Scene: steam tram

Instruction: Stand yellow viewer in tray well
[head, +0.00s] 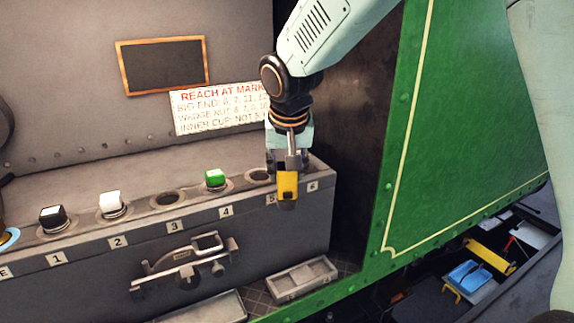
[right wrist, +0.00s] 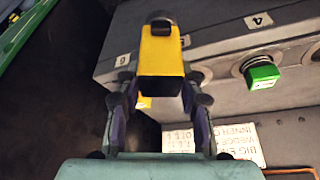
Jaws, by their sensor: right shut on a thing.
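The yellow viewer (head: 287,184), with a dark end, is held in my right gripper (head: 288,162), upright in the head view. It hangs at the front edge of the grey ledge, by labels 5 and 6. A ringed well (head: 258,175) above label 5 looks empty; any well at 6 is hidden behind the gripper. I cannot tell whether the viewer touches the ledge. My left gripper is not in view.
Black (head: 52,216), white (head: 112,203) and green (head: 215,179) pieces stand in wells 1, 2 and 4. Well 3 (head: 168,199) is empty. A latch (head: 185,265) sticks out of the ledge front. A green panel (head: 470,120) bounds the right side.

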